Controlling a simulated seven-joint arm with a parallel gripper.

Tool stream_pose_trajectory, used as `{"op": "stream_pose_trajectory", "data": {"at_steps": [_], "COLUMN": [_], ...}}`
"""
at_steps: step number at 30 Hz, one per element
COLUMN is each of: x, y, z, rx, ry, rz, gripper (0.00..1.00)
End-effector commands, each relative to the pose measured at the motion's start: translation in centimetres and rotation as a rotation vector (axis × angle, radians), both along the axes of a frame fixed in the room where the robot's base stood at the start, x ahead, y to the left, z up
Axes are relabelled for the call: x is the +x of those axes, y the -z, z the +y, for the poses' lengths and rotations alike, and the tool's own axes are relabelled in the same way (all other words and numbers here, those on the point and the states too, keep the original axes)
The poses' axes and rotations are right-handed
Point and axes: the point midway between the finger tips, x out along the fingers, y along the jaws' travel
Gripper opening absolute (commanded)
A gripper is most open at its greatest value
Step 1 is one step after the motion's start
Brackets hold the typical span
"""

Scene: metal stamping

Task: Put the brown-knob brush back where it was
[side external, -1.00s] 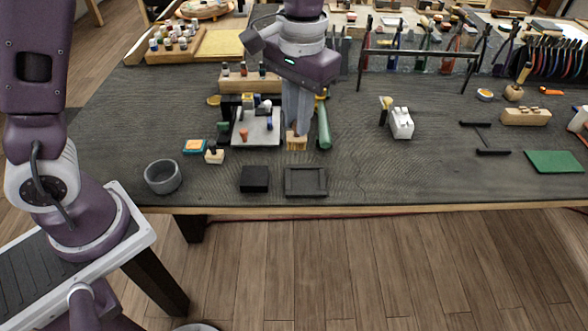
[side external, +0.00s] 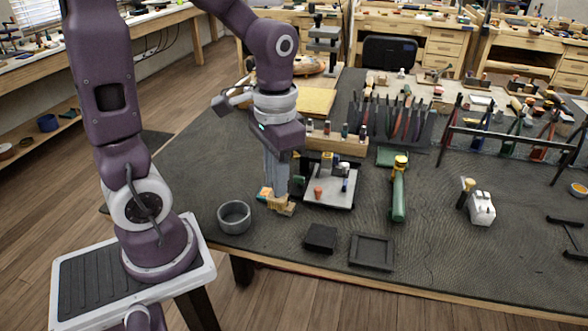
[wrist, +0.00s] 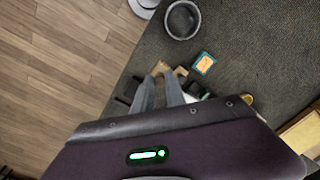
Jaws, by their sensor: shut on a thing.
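My gripper (side external: 277,203) is low over the mat, left of the grey plate, with its fingers shut on a small tan wooden piece (wrist: 159,68), which I take to be the brush. The fingers hide most of it, and I cannot make out its brown knob. More tan wood (side external: 288,210) shows right beside the fingertips in the side view; I cannot tell whether it is the held brush or a separate piece. I cannot tell whether the held piece touches the mat.
An orange-and-blue pad (wrist: 204,63) lies close to the fingertips. A grey bowl (side external: 234,217) stands to the left. A grey plate with small tools (side external: 330,190) is to the right. A black block (side external: 320,238) and a dark tray (side external: 372,252) lie near the front edge.

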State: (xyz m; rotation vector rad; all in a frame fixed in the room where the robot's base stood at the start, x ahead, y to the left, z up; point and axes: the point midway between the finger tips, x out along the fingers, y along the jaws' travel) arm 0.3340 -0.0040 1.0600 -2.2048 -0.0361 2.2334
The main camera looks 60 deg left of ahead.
Motion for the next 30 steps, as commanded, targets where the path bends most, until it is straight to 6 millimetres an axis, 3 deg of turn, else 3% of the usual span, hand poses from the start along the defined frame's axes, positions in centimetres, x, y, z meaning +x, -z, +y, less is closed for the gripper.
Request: {"op": "stream_pose_trajectory", "data": {"at_steps": [7,18,30], "x": [0.0,0.0,0.1], "y": [0.7,5.3,5.8], "z": [0.0,0.0,0.0], "rx": [-0.003,-0.003,-0.002], "ry": [0.001,0.001,0.001], "rz": [0.003,0.004,0.001], "gripper": [0.00,0.00,0.00]}}
